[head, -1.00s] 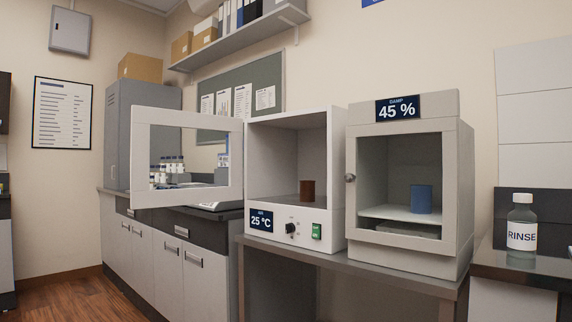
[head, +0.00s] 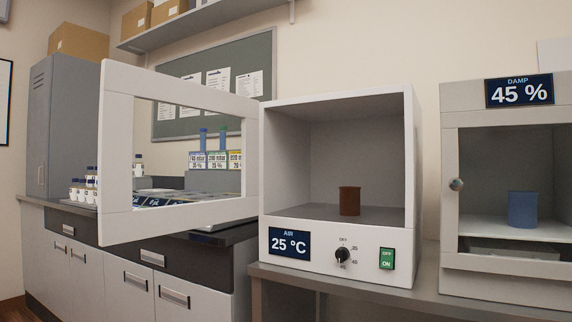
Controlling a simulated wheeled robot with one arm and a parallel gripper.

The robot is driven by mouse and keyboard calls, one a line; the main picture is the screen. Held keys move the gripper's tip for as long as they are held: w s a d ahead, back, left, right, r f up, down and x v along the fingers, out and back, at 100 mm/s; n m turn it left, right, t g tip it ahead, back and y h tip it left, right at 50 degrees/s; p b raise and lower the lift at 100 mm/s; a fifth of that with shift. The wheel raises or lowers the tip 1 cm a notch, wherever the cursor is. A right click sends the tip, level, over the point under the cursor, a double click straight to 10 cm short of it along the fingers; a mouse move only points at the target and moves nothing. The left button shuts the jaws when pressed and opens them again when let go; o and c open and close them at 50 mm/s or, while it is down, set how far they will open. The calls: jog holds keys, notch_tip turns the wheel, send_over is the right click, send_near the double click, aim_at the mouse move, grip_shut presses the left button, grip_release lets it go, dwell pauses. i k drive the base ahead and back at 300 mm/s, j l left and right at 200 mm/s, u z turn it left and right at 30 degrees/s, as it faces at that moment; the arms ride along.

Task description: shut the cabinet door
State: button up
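The cabinet marked AIR 25 °C (head: 409,130) is a white box on a grey bench. Its front is open and a brown cylinder (head: 350,201) stands inside on the floor. Its door (head: 117,140), a white frame around a window, stands wide open, swung out to the left from the cabinet's left edge. Through the window I see bottles and labelled items behind it. A second cabinet marked DAMP 45 % (head: 450,150) stands to the right, its door closed, with a round knob and a blue cylinder (head: 522,209) behind the glass. My gripper is not in view.
The grey bench (head: 400,296) carries both cabinets. A dark-topped counter (head: 215,262) with drawers and doors runs behind and below the open door. A tall grey locker (head: 62,130) stands at the left. A wall shelf (head: 205,25) hangs above.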

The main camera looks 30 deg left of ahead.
aim_at(120, 82)
jog(key=j+z, duration=0.15)
jog(key=j, duration=3.45)
